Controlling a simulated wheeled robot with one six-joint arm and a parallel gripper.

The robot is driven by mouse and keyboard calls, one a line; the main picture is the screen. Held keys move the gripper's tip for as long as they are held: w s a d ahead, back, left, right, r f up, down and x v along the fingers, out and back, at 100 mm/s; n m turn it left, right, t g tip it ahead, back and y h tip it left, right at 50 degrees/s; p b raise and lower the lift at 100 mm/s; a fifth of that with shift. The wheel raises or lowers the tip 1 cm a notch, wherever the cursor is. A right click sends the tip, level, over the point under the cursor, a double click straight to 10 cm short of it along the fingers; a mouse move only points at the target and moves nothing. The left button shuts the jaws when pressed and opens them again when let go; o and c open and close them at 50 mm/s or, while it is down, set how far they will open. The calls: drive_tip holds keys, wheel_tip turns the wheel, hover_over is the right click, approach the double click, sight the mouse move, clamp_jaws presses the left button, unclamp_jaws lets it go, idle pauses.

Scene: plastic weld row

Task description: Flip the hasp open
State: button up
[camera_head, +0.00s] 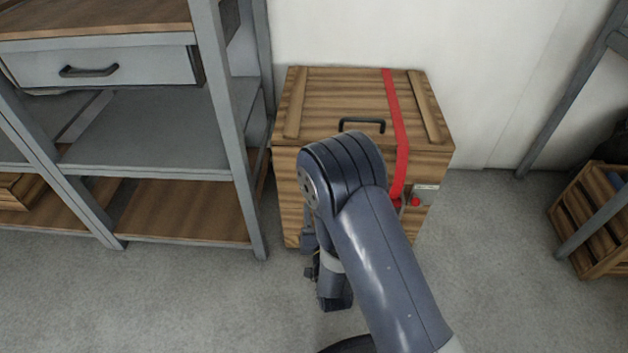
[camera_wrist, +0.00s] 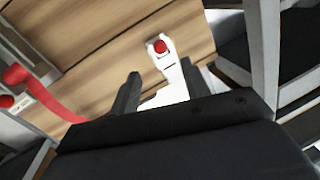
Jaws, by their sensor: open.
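A wooden crate (camera_head: 290,205) with a plank lid stands on the floor against the wall. In the wrist view, a pale metal hasp (camera_wrist: 170,68) with a red round knob (camera_wrist: 160,47) lies against the crate's wooden face. My gripper (camera_wrist: 160,70) is open, with one dark finger on each side of the hasp's lower part. I cannot tell whether either finger touches it. In the head view, my arm hides the hasp and much of the crate front. My gripper (camera_head: 332,290) shows there only in part, low in front of the crate.
A red strap (camera_head: 397,130) runs over the lid beside a black handle (camera_head: 362,125). Red parts and a grey plate (camera_head: 426,188) sit at the crate's right front. A grey shelf rack (camera_head: 225,130) stands close on the left. A slatted crate (camera_head: 590,220) is at right. Floor between is clear.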

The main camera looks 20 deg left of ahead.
drive_tip(key=b+x, duration=0.2)
drive_tip(key=x, duration=0.8)
drive_tip(key=shift+c, duration=0.6)
clamp_jaws()
